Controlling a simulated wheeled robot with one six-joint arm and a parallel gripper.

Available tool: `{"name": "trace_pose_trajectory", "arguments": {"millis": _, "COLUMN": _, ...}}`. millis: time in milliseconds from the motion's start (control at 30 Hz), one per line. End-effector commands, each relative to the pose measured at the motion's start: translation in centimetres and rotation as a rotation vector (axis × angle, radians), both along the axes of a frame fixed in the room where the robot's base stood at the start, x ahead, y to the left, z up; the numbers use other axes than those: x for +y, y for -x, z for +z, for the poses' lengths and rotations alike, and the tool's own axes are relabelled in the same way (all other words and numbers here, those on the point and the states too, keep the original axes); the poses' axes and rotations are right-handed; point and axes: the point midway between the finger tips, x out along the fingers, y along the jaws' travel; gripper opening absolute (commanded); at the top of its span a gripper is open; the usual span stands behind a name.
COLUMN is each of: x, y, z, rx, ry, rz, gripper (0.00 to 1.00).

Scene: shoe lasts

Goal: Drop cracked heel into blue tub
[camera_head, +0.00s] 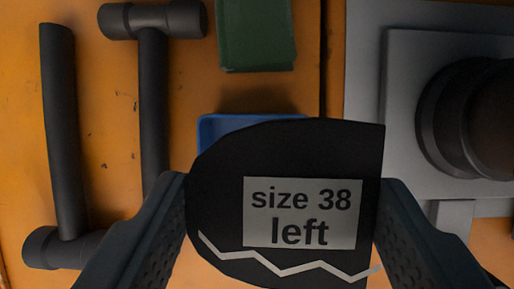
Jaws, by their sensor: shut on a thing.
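My gripper (283,210) is shut on a black heel piece (222,180), which sits between its two fingers. The heel has a grey label reading "size 38 left" and a pale zigzag crack line across its lower part. A blue tub (208,130) lies beyond the heel, below it in depth. Only the tub's upper left rim and part of its back edge show; the heel hides the rest. I cannot tell whether the heel is fully over the tub.
Two dark hammers (153,90) (65,140) lie on the orange surface (110,130) at left. A green block (256,35) is behind the tub. At right, a grey plate (405,75) bears a dark round part (455,120).

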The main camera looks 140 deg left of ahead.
Motion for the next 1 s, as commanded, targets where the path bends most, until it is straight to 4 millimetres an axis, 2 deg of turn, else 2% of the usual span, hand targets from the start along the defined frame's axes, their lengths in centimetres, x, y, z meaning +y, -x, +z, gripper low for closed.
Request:
{"name": "trace_pose_trajectory", "arguments": {"millis": 200, "x": 0.0, "y": 0.0, "z": -1.5, "rx": 0.000, "ry": 0.000, "rz": 0.000, "gripper": 0.39}}
{"name": "trace_pose_trajectory", "arguments": {"millis": 567, "x": 0.0, "y": 0.0, "z": -1.9, "rx": -0.001, "ry": 0.000, "rz": 0.000, "gripper": 0.39}}
{"name": "trace_pose_trajectory", "arguments": {"millis": 600, "x": 0.0, "y": 0.0, "z": -1.9, "rx": -0.001, "ry": 0.000, "rz": 0.000, "gripper": 0.63}}
{"name": "trace_pose_trajectory", "arguments": {"millis": 700, "x": 0.0, "y": 0.0, "z": -1.9, "rx": -0.001, "ry": 0.000, "rz": 0.000, "gripper": 0.83}}
{"name": "trace_pose_trajectory", "arguments": {"millis": 733, "x": 0.0, "y": 0.0, "z": -1.9, "rx": -0.001, "ry": 0.000, "rz": 0.000, "gripper": 0.87}}
{"name": "trace_pose_trajectory", "arguments": {"millis": 1000, "x": 0.0, "y": 0.0, "z": -1.8, "rx": -0.001, "ry": 0.000, "rz": 0.000, "gripper": 0.87}}
